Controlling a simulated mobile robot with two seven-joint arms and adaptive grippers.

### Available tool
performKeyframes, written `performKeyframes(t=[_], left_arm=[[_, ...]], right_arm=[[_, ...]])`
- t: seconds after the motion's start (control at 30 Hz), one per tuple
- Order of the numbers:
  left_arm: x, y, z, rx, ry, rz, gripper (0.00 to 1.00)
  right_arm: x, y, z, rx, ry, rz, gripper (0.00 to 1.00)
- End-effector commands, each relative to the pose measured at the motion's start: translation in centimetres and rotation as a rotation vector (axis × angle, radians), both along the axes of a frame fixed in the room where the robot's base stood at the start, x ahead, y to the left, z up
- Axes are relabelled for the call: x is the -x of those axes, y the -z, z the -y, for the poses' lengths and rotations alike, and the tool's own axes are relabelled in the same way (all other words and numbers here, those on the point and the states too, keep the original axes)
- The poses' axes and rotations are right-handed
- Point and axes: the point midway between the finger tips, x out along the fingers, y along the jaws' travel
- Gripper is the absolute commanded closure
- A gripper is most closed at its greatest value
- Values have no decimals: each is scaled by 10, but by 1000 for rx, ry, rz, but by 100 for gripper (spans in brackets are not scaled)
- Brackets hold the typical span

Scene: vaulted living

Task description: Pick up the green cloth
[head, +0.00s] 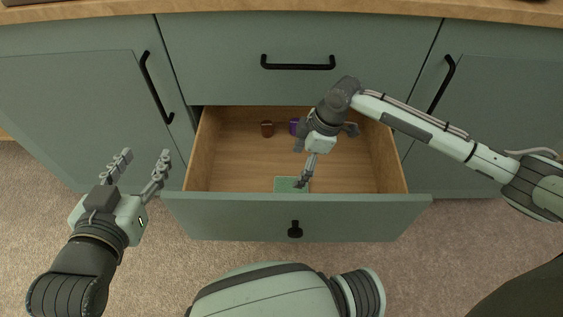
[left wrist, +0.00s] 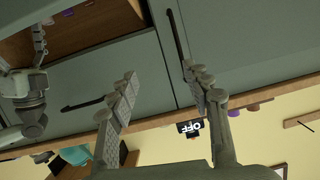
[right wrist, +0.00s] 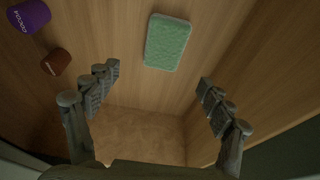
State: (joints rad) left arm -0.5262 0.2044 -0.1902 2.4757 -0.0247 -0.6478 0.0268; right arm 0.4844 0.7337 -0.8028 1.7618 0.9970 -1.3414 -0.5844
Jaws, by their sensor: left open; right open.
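The green cloth (head: 288,184) lies flat on the floor of the open drawer (head: 235,165), close to its front panel. In the right wrist view the cloth (right wrist: 167,42) is a small rounded green rectangle, beyond and between my fingertips. My right gripper (head: 304,182) is open, reaching down into the drawer over the cloth and hiding part of it in the head view. In the right wrist view the right gripper (right wrist: 157,80) holds nothing. My left gripper (head: 142,160) is open and empty, to the left of the drawer in front of the cabinets.
A brown item (head: 267,129) and a purple item (head: 294,126) stand towards the back of the drawer. Wooden drawer walls and the green front panel (head: 240,219) with a black knob surround the space. A closed drawer with a black handle (head: 298,63) is above. The left part of the drawer is clear.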

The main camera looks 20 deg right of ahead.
Motion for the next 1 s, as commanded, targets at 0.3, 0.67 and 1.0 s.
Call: performKeyframes(t=[0.3, 0.67, 1.0], left_arm=[[4, -26, 22, 62, 26, 95, 51], [4, -68, 43, 155, 68, 287, 51], [9, -100, 53, 219, 93, 419, 51]], right_arm=[[6, 30, -5, 22, -16, -18, 19], [7, 64, -11, 21, -14, -18, 19], [5, 83, -17, 21, -15, -16, 19]])
